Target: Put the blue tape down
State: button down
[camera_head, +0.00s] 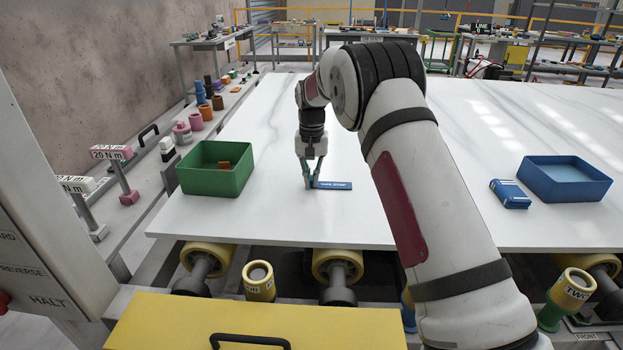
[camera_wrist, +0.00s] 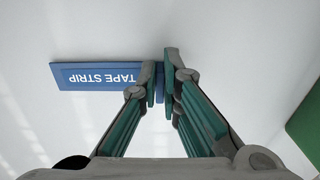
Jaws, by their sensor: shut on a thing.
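My gripper (camera_head: 314,184) points straight down over the white slab, left of the picture's middle. Its fingers are shut on a thin blue piece, the blue tape (camera_wrist: 160,84), which shows as a narrow sliver between the fingertips in the wrist view. The fingers hide most of it. A flat blue plate lettered TAPE STRIP (camera_head: 333,185) lies on the slab right beside the fingertips. It also shows in the wrist view (camera_wrist: 98,77), with its end at the fingers. I cannot tell whether the tape touches the plate or the slab.
A green tray (camera_head: 213,186) holding a small orange-brown block (camera_head: 224,165) stands left of my gripper. A blue tray (camera_head: 565,190) and a small blue box (camera_head: 510,193) stand at the right.

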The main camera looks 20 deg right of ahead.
jog(key=shift+f, duration=0.1)
jog(key=c, duration=1.8)
grip_release()
notch_tip(320, 180, up, 12)
jog(key=shift+r+p, duration=0.2)
jog(key=shift+p, duration=0.35)
